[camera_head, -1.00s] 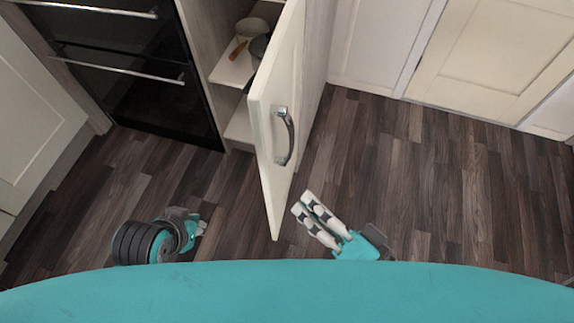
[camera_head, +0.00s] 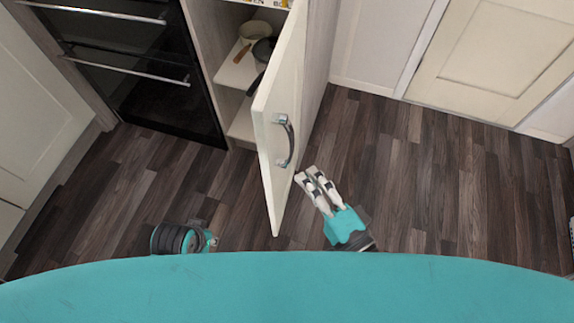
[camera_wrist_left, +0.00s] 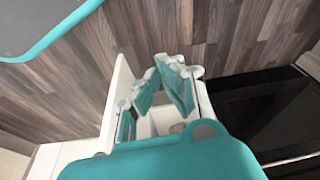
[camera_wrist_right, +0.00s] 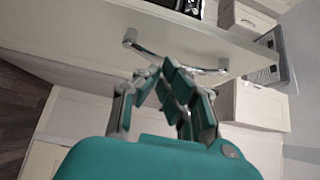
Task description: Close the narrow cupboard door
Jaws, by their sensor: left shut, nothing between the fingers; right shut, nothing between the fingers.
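The narrow cupboard door (camera_head: 279,130) is cream-coloured and stands open, jutting out toward me from the cupboard. Its curved metal handle (camera_head: 287,141) is on the right-hand face. My right gripper (camera_head: 307,175) is shut and empty, just right of the door and below the handle; I cannot tell if it touches the door. The right wrist view shows the handle (camera_wrist_right: 175,55) beyond the fingers. My left arm (camera_head: 185,239) is low, left of the door, with its fingers mostly hidden in the head view. In the left wrist view my left gripper (camera_wrist_left: 165,65) is shut and empty.
The open cupboard has shelves (camera_head: 238,72) with pans inside. A black oven (camera_head: 140,75) with metal bars stands left of it. Cream panels (camera_head: 490,55) line the back right. The wood floor (camera_head: 420,180) to the right is clear.

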